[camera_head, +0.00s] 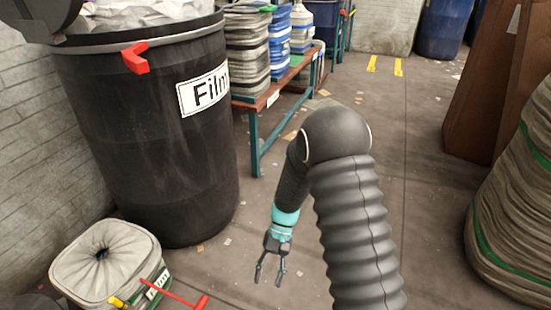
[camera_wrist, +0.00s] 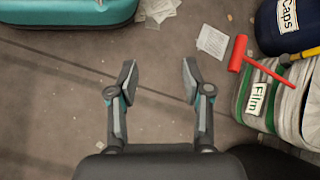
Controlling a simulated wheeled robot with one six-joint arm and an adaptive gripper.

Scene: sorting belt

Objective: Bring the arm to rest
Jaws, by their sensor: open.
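My gripper (camera_head: 269,272) hangs at the end of my bent black arm in the head view, pointing down over the bare floor in front of the Film barrel. Its two fingers are apart with nothing between them. In the wrist view my gripper (camera_wrist: 155,80) shows both fingers spread, with only grey floor between and beyond the tips. No object touches the fingers.
A large black barrel (camera_head: 140,140) labelled Film stands left. A tied grey bag (camera_head: 105,260) with a red-handled tool (camera_head: 175,295) sits lower left. Bundled grey sacks (camera_head: 515,210) stand right. A teal container (camera_wrist: 65,12) shows in the wrist view.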

